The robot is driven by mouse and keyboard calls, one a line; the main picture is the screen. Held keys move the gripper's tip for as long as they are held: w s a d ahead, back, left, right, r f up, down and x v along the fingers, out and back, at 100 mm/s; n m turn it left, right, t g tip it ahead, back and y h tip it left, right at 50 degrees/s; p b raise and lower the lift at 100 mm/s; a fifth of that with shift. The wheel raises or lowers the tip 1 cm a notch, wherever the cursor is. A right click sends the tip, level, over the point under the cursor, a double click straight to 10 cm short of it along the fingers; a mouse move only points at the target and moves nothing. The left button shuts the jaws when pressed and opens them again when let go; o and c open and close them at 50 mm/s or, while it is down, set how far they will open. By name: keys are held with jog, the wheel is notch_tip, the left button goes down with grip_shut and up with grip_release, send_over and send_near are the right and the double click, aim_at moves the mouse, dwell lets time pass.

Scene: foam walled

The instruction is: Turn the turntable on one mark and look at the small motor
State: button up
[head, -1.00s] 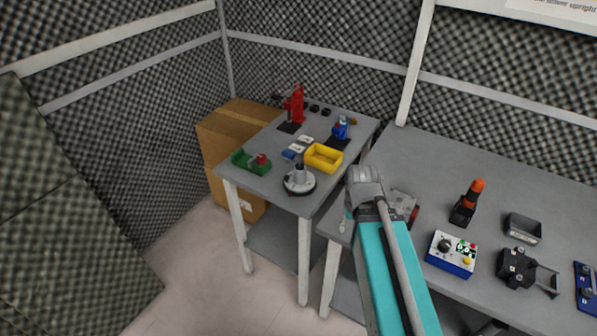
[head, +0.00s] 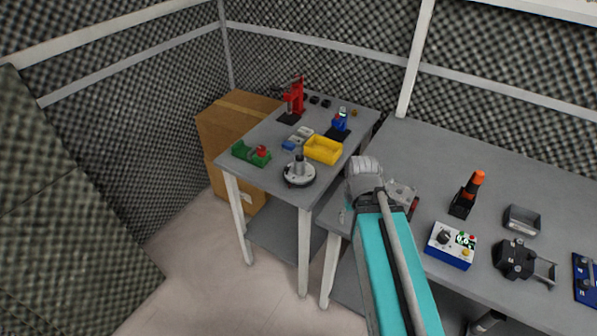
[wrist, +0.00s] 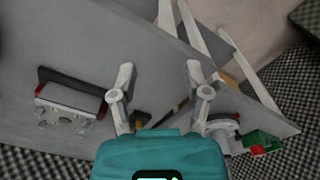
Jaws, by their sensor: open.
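The turntable (head: 300,181) is a round disc with a pale top and dark rim near the front corner of the left table. A grey upright cylinder (head: 299,163) stands on it; it may be the small motor, but it is too small to tell. Marks on the disc cannot be made out. In the wrist view the turntable (wrist: 222,127) is partly hidden behind the right finger. My gripper (wrist: 159,70) is open and empty, its two fingers spread over grey tabletop. In the head view my arm mostly hides the gripper, which is to the right of the turntable and apart from it.
A yellow bin (head: 323,150), green fixture (head: 250,153) and red press (head: 294,97) surround the turntable's back and left. The right table holds a blue-white control box (head: 451,245) and an orange-topped post (head: 467,194). A cardboard box (head: 232,130) stands behind the left table.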

jog(key=shift+w, duration=0.1)
notch_tip(320, 180, up, 10)
jog(key=m+p, duration=1)
jog(key=m, duration=0.6)
send_over(286, 168)
jog(key=shift+w+r, duration=0.15)
notch_tip(286, 168, down, 14)
jog(key=b, duration=1.3)
jog(key=shift+r, duration=0.1)
grip_shut()
